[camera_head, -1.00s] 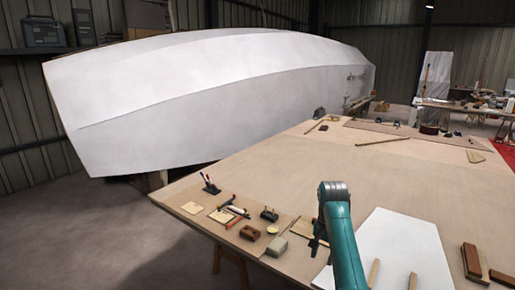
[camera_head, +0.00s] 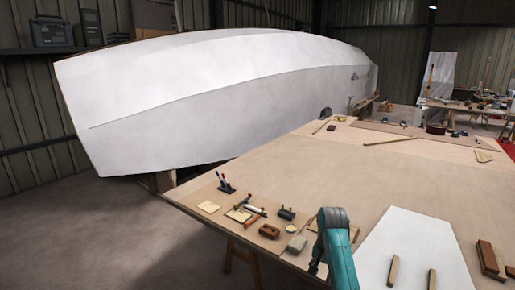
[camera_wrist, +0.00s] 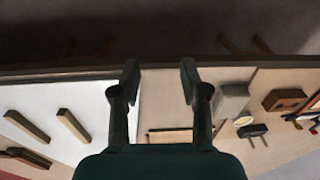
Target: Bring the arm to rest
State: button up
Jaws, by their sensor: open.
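My arm (camera_head: 338,245) is bent over the near edge of the large workbench (camera_head: 300,165) in the head view, between the small tools and a white sheet. In the wrist view my gripper (camera_wrist: 159,78) is open, with its two fingers apart and nothing between them. Beyond the fingers are the bench edge and the dark floor. The gripper's fingers are mostly hidden behind the arm in the head view.
A white panel (camera_head: 415,245) with wooden blocks (camera_head: 392,271) lies right of my arm. Several tools, a brown block (camera_head: 269,231) and a grey block (camera_head: 297,244) lie to the left. A large white boat hull (camera_head: 220,105) stands behind the bench. The bench middle is mostly clear.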

jog(key=s+f+t, duration=0.1)
jog(key=s+f, duration=0.2)
jog(key=f, duration=0.3)
jog(key=s+f+t, duration=0.1)
jog(key=s+f, duration=0.2)
jog(key=f, duration=0.3)
jog(key=s+f+n+t, duration=0.1)
jog(key=s+f, duration=0.4)
jog(key=s, duration=0.3)
jog(key=s+a+f+n+t, duration=0.1)
jog(key=s+f+t, duration=0.1)
jog(key=s+f, duration=0.35)
jog(key=s+f+n+t, duration=0.1)
jog(key=s+f, duration=0.2)
jog(key=s, duration=0.6)
jog(key=s+r+n+t, duration=0.15)
jog(key=s+r, duration=0.25)
jog(key=s, duration=0.6)
jog(key=s+r+n+t, duration=0.1)
jog(key=s+r+t, duration=0.25)
jog(key=s, duration=0.65)
jog(key=s+r+t, duration=0.1)
jog(key=s+r, duration=0.5)
jog(key=r, duration=0.4)
jog(key=s+a+r+n+t, duration=0.1)
jog(key=s+r, duration=0.5)
jog(key=r, duration=0.4)
jog(key=shift+s+r+t, duration=0.3)
jog(key=shift+s+t, duration=0.05)
jog(key=shift+t, duration=0.05)
